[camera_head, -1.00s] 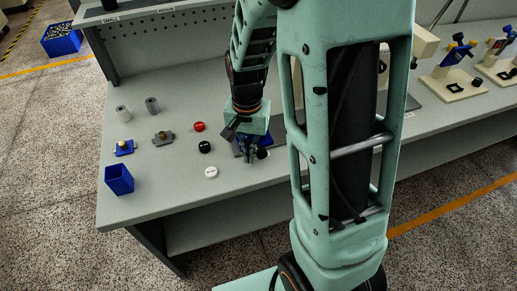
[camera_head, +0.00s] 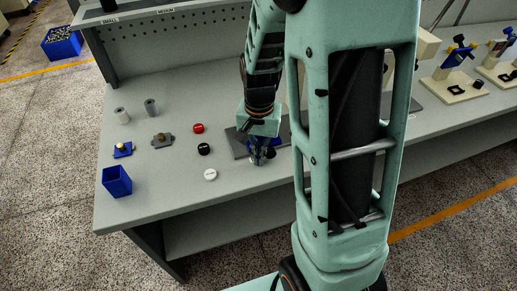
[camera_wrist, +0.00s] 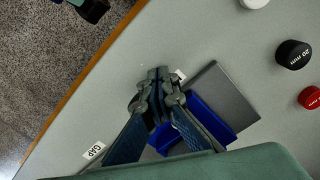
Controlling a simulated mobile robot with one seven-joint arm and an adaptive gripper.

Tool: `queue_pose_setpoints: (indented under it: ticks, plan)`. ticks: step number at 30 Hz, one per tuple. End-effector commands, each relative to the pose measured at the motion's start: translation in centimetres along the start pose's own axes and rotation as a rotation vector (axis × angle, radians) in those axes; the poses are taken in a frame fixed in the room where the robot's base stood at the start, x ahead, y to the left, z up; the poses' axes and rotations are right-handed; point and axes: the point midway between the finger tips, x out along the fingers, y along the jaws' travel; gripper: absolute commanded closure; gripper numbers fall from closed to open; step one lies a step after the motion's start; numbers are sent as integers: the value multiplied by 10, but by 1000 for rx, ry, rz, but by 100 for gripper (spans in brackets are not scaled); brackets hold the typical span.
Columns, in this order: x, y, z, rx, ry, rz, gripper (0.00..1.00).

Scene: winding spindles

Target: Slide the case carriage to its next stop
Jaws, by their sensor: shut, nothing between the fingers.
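The blue carriage (camera_wrist: 207,118) is a shallow blue channel on a dark grey plate (camera_wrist: 225,92) in the wrist view. In the head view the plate (camera_head: 237,141) shows to the left of my gripper, and the blue part is mostly hidden behind it. My gripper (camera_head: 257,161) points down at the plate's front edge. In the wrist view its fingertips (camera_wrist: 158,78) are together and empty, just beside the carriage's end. Part of the carriage is hidden by the fingers, so I cannot tell whether they touch it.
White, black (camera_head: 204,149) and red (camera_head: 198,128) caps lie left of the plate. Further left are a blue bin (camera_head: 117,181), a blue block (camera_head: 123,149), a grey block (camera_head: 161,140) and two cylinders. Cream fixtures (camera_head: 454,88) stand far right. The table's front edge is close.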

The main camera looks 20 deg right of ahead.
Motion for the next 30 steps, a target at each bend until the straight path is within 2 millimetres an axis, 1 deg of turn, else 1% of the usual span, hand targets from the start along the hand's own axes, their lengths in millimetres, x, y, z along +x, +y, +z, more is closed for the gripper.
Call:
queue_pose_setpoints:
  ticks: [30]
  plan:
    - [0, 62, -36, 3, 0, 0, 100]
